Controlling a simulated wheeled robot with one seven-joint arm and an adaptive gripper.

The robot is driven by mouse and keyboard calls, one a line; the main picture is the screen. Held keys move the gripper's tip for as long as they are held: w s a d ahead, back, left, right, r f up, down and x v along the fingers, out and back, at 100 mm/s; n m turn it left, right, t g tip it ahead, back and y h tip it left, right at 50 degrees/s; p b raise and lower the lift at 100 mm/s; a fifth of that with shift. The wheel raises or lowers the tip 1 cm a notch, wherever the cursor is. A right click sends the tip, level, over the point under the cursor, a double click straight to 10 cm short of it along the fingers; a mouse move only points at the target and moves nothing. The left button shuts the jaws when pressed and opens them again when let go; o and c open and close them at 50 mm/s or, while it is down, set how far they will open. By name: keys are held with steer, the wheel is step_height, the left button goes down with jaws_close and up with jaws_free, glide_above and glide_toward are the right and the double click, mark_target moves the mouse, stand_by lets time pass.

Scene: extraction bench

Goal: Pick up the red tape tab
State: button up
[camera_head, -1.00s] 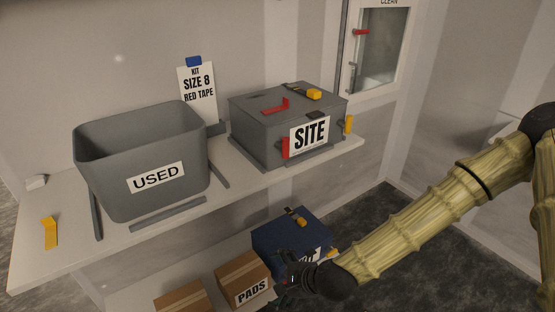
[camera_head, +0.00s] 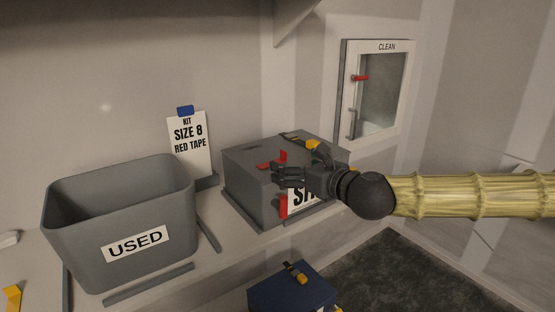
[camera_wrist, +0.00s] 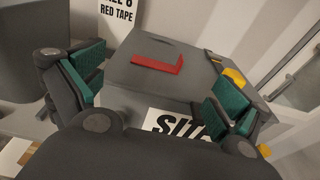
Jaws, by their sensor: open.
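A red L-shaped tape tab (camera_head: 270,165) lies on the lid of the grey SITE box (camera_head: 248,195), with one end standing up. It also shows in the wrist view as a red strip (camera_wrist: 157,65) on the lid, ahead of and between my fingers. Another red piece (camera_head: 283,207) is on the box's front, below my gripper. My gripper (camera_head: 278,178) is open in front of the lid and covers part of the SITE label. In the wrist view, its green-padded fingers (camera_wrist: 158,88) are spread wide with nothing between them.
A grey USED bin (camera_head: 75,240) stands on the shelf to the left. A KIT SIZE 8 RED TAPE card (camera_head: 189,150) stands behind. A yellow latch (camera_head: 313,146) is on the lid. A CLEAN cabinet (camera_head: 347,100) with a red piece hangs at right; a blue box (camera_head: 275,293) sits below.

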mark_target(285, 161)
steer(key=x, duration=0.4)
steer(key=shift+s+a+f, duration=0.1)
steer(key=shift+f, duration=0.05)
steer(key=shift+p, duration=0.3)
steer(key=shift+p+x, duration=0.75)
steer(key=shift+x, duration=1.85)
steer(key=c, duration=0.8)
